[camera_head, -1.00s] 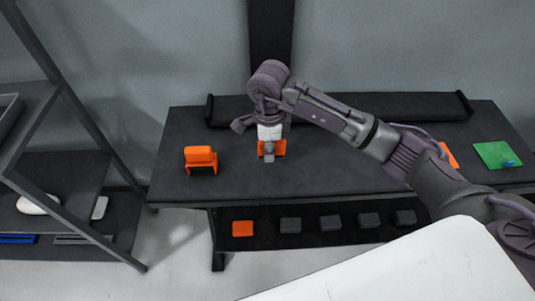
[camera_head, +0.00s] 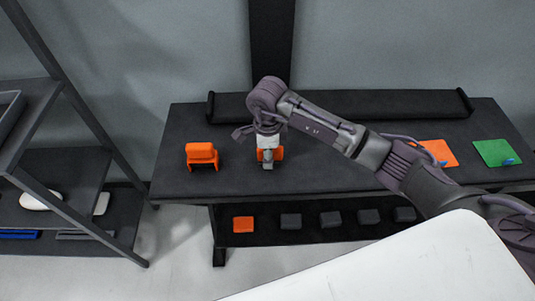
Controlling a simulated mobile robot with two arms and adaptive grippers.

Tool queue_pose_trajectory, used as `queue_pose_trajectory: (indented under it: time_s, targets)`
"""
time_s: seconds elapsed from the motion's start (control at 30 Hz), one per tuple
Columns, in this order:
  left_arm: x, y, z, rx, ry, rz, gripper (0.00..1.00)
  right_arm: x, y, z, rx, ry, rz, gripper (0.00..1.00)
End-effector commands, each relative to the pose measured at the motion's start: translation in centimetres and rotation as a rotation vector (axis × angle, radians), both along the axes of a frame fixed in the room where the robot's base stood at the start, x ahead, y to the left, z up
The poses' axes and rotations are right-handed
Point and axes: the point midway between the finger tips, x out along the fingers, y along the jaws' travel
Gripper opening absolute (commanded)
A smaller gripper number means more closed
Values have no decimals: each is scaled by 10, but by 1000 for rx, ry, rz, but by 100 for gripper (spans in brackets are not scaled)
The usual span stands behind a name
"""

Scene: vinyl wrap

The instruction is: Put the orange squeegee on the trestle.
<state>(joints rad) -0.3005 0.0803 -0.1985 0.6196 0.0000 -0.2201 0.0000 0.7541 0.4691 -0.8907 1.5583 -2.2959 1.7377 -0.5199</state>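A dark table (camera_head: 330,168), which may be the trestle, stands against the wall. An orange piece (camera_head: 279,154) is on it at left of centre, partly hidden by my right gripper (camera_head: 267,163). The gripper points down, its light-grey tip in front of this piece; I cannot tell whether the fingers hold it. A similar orange piece (camera_head: 202,155) with two leg-like parts stands apart to the left. A flat orange square (camera_head: 440,152) lies at the right. I cannot tell for sure which is the squeegee. My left gripper is not in view.
A green square (camera_head: 490,150) with a small blue item lies at the far right. A long dark bar (camera_head: 360,105) runs along the back. Below, a shelf holds an orange block (camera_head: 243,224) and several grey ones (camera_head: 330,221). A dark rack (camera_head: 75,165) stands left.

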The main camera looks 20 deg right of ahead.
Motion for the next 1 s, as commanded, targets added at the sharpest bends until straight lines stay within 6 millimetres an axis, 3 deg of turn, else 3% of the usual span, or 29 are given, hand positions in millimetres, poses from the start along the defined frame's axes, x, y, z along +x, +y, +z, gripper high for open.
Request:
queue_pose_trajectory:
  time_s: [0.43,0.8,1.0]
  targets:
    - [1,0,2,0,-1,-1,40,1,0,9,1,-2,0,47]
    - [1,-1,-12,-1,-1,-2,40,1,0,84,0,-5,0,47]
    - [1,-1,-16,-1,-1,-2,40,0,0,114,0,-2,0,47]
